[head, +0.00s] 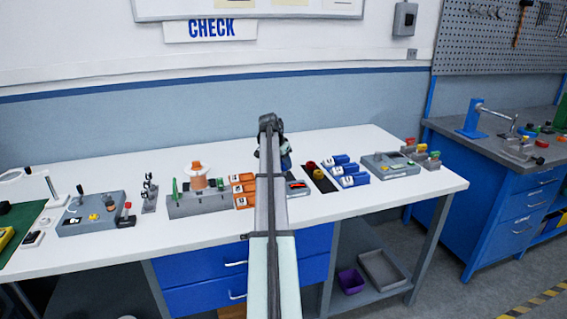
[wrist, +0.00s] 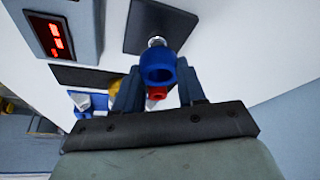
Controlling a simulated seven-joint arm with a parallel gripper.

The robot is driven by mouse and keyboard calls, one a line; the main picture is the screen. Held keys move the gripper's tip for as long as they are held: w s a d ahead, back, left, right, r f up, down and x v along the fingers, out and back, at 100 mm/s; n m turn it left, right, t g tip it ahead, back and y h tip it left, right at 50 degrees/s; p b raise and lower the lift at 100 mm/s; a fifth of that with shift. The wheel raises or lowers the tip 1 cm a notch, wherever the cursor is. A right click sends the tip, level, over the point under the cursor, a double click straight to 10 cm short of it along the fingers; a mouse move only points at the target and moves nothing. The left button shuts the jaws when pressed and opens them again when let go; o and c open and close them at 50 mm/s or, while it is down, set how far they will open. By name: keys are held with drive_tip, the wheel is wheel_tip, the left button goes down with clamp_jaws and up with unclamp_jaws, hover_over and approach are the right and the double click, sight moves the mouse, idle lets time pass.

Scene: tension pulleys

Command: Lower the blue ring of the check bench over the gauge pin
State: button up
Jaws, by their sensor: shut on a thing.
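My gripper (wrist: 158,82) is shut on the blue ring (wrist: 157,64), with one dark finger on each side of it. The gauge pin (wrist: 156,41) is a short, shiny metal post on a dark square plate (wrist: 142,27). In the wrist view the pin shows just past the ring's upper edge, and its lower part is partly hidden by the ring. The ring looks apart from the pin, but the exact gap is unclear. In the head view my gripper (head: 272,150) is above the white bench, and my arm hides the pin.
A grey gauge box with a red display (wrist: 48,37) stands beside the plate. In the head view, orange bins (head: 243,190) lie left of my arm, and a dark tray (head: 320,178) and blue bins (head: 347,171) lie right. The bench's front strip is clear.

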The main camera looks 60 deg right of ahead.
sight(284, 169)
drive_tip(key=shift+f, duration=1.8)
idle(0.9)
drive_tip(key=o, duration=1.5)
drive_tip(key=shift+r, duration=0.1)
drive_tip(key=shift+r, duration=3.9)
